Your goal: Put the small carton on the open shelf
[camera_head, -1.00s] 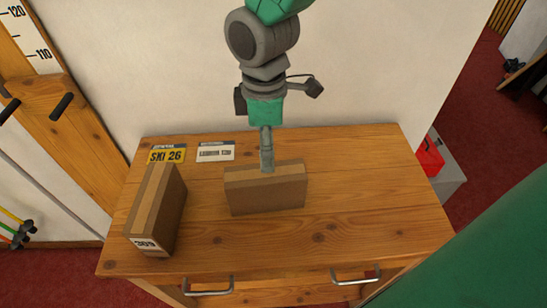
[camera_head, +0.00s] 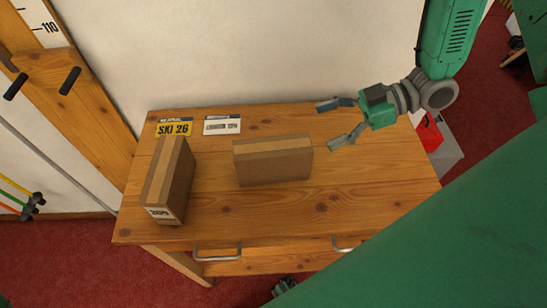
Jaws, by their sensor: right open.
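Two brown cartons stand on the wooden bench (camera_head: 365,185). One carton (camera_head: 273,161), lying long side across, is near the middle. The other carton (camera_head: 170,182), narrower from here and turned end-on, stands at the left with a white number label on its near end. I cannot tell for certain which one the task calls small. My right gripper (camera_head: 331,126) is open and empty, with its fingers pointing left. It is to the right of and behind the middle carton, apart from it. No open shelf can be made out clearly. My left gripper is not recognisable in view.
A yellow tag (camera_head: 174,128) and a white label (camera_head: 222,126) are at the bench's back left. Metal handles (camera_head: 218,255) stick out at its front. A wooden rack with dark pegs (camera_head: 69,81) stands left. The bench's right front is clear.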

